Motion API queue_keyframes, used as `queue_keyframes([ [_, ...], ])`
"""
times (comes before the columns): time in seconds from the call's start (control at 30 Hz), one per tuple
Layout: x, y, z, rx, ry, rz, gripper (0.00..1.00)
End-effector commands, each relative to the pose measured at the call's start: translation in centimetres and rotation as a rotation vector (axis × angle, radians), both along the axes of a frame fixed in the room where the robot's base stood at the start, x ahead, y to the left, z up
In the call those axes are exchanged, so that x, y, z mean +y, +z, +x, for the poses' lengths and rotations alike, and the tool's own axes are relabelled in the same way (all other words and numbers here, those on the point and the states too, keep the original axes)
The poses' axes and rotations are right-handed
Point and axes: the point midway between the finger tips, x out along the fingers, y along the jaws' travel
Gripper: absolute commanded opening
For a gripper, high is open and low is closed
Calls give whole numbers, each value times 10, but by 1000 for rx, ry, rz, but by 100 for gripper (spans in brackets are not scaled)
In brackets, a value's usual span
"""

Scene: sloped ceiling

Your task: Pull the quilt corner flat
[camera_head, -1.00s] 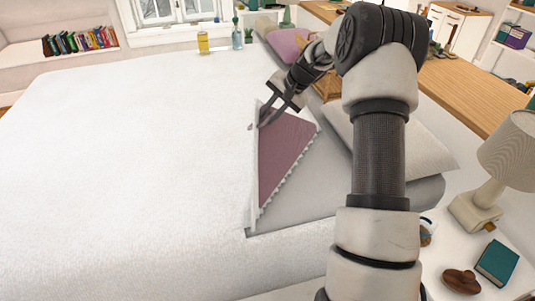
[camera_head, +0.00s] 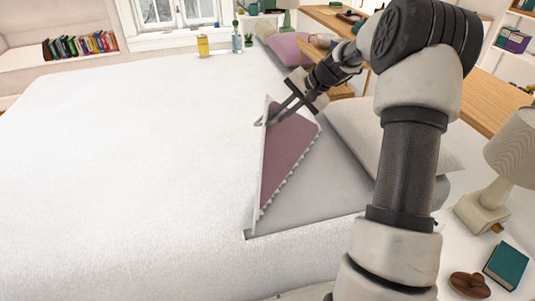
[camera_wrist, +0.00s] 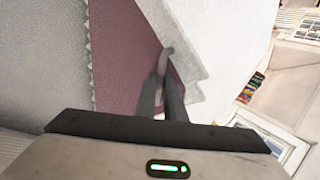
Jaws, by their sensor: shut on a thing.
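The white quilt (camera_head: 140,130) covers most of the bed. Its corner is folded back, showing a mauve underside (camera_head: 287,150) with a scalloped edge; the mauve side also shows in the wrist view (camera_wrist: 125,50). My gripper (camera_head: 270,119) is at the far part of the folded flap, by the fold line. In the wrist view its fingers (camera_wrist: 164,65) are close together at the border of mauve and white cloth, shut on the quilt. The exact pinch between the fingertips is hard to see. A grey sheet (camera_head: 310,195) lies bare beside the flap.
A pale pillow (camera_head: 360,140) lies right of the flap, partly behind my arm. A mauve pillow (camera_head: 288,48) is farther back. A yellow bottle (camera_head: 203,45) and a blue bottle (camera_head: 237,42) stand beyond the bed. A lamp (camera_head: 483,210) and teal book (camera_head: 506,265) are at right.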

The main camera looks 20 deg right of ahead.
Motion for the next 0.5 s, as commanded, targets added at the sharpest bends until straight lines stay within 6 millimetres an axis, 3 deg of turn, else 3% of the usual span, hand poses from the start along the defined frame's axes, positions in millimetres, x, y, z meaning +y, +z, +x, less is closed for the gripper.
queue_keyframes([
  [0.03, 0, 10, 5, -18, -3, -2, 0],
  [0.17, -1, 9, 4, -18, -5, -1, 0],
  [0.5, -25, 5, -16, -65, -10, 43, 0],
])
